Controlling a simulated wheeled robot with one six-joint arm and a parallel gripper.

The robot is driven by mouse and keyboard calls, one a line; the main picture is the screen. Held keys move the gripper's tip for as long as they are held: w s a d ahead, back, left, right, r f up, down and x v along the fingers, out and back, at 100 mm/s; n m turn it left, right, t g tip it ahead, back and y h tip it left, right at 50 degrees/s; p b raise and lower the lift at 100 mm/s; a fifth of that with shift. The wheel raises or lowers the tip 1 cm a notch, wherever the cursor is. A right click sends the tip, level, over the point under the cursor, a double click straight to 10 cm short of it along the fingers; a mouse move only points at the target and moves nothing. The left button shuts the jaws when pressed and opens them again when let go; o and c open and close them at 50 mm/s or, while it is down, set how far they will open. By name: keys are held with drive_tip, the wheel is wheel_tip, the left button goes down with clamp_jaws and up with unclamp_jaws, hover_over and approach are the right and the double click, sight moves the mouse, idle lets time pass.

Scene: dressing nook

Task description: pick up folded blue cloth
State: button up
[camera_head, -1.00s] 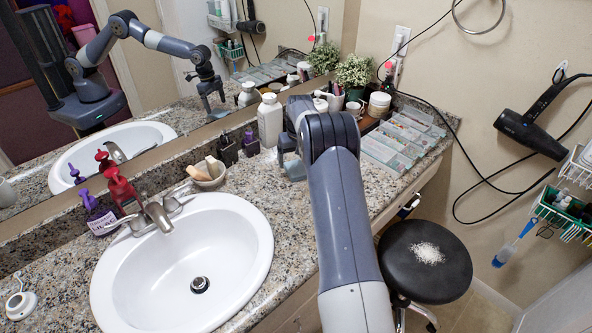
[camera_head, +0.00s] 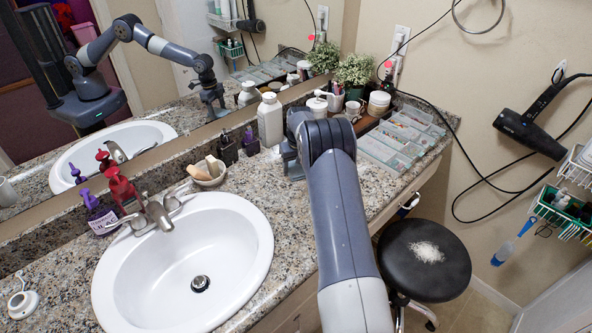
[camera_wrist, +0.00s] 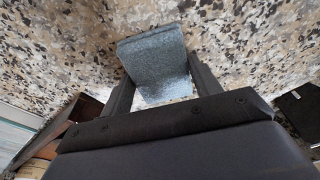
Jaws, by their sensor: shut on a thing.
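The folded blue cloth (camera_wrist: 160,62) is a small grey-blue folded block in the wrist view. It stands between the two dark fingers of my gripper (camera_wrist: 161,82), with a finger along each side. My gripper is shut on it. The speckled counter (camera_wrist: 230,45) fills the view behind the cloth. In the head view my gripper (camera_head: 291,164) is low over the counter, right of the sink. My own arm covers part of that spot, and I cannot make out the cloth clearly there. I cannot tell whether the cloth touches the counter.
A white bottle (camera_head: 270,120) stands just behind my gripper, with dark small holders (camera_head: 228,150) to its left. A clear compartment organizer (camera_head: 392,145) lies to the right. A plant (camera_head: 354,72) and jars stand at the back. The sink (camera_head: 150,270) is at left.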

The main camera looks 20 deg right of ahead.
sight(296, 168)
drive_tip(key=shift+c, duration=1)
wheel_tip(296, 168, up, 10)
drive_tip(key=shift+b, duration=0.35)
drive_tip(key=o, duration=0.5)
drive_tip(key=c, duration=0.3)
drive_tip(key=shift+c, duration=0.2)
